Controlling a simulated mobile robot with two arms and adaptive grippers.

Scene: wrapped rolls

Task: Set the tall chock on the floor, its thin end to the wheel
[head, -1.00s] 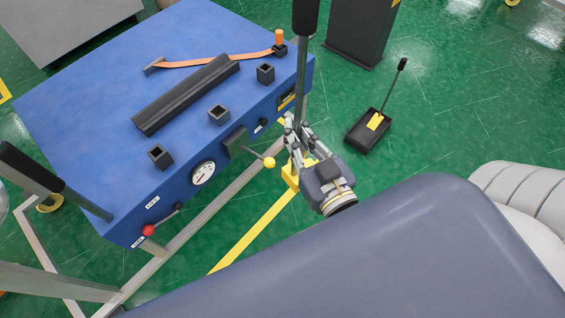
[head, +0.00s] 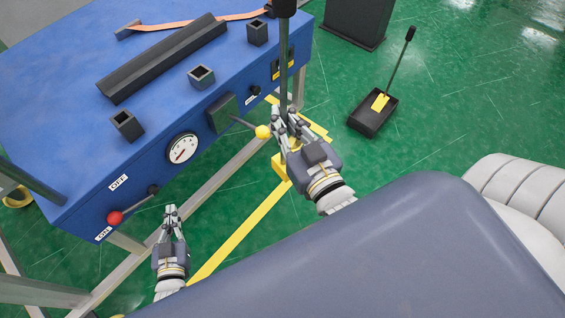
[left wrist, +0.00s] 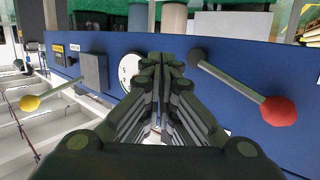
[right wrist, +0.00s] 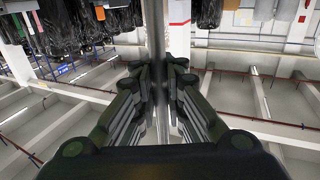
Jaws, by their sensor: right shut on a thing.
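The tall chock is a yellow block (head: 281,166) on a long dark pole (head: 285,75) with a thick black grip. In the head view my right gripper (head: 284,119) is shut on the pole, just above the block. The gripper hides part of the block, so I cannot tell where its thin end points or whether it touches the floor. The pole also stands between the fingers in the right wrist view (right wrist: 156,60). My left gripper (head: 170,211) is shut and empty, in front of the blue bench. No wheel shows clearly near the chock.
The blue bench (head: 75,75) fills the left, with a gauge, a red-knobbed lever (head: 115,217) and a yellow-knobbed lever (head: 263,132) close to my right gripper. A black tray (head: 362,121) with a small yellow piece and handle stands right.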

